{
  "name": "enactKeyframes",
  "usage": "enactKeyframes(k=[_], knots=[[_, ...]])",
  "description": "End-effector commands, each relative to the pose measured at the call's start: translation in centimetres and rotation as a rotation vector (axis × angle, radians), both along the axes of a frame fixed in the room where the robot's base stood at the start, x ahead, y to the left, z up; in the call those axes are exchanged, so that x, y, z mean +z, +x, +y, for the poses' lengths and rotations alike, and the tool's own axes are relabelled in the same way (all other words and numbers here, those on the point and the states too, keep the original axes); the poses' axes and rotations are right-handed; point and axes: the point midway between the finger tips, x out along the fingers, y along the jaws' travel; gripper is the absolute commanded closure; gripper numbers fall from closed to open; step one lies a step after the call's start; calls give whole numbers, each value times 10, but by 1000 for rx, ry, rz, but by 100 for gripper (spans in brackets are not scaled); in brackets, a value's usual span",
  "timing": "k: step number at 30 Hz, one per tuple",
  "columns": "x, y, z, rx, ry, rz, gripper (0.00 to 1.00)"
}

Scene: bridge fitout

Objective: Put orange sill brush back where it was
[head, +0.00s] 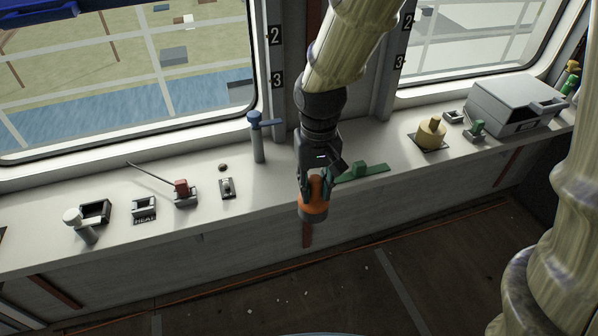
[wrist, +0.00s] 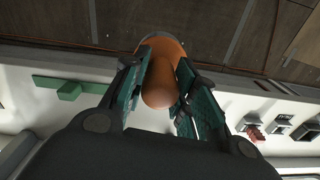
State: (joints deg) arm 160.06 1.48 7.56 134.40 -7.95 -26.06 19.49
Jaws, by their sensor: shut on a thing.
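The orange sill brush (head: 313,207) is held in my gripper (head: 316,186), in front of the white window sill's front edge in the head view. The sill (head: 385,175) runs across the head view below the windows. The brush's earlier place is not identifiable from these frames.
A green flat block (head: 361,171) lies on the sill just right of my gripper. A yellow knob (head: 431,133) and grey box (head: 514,106) are at right.

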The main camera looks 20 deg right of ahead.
Motion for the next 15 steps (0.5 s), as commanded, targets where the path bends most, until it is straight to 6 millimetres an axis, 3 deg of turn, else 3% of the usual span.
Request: enactKeyframes(k=[7,15], knots=[[7,-2,-4,-12,1,1,98],[4,45,-12,-16,1,0,98]])
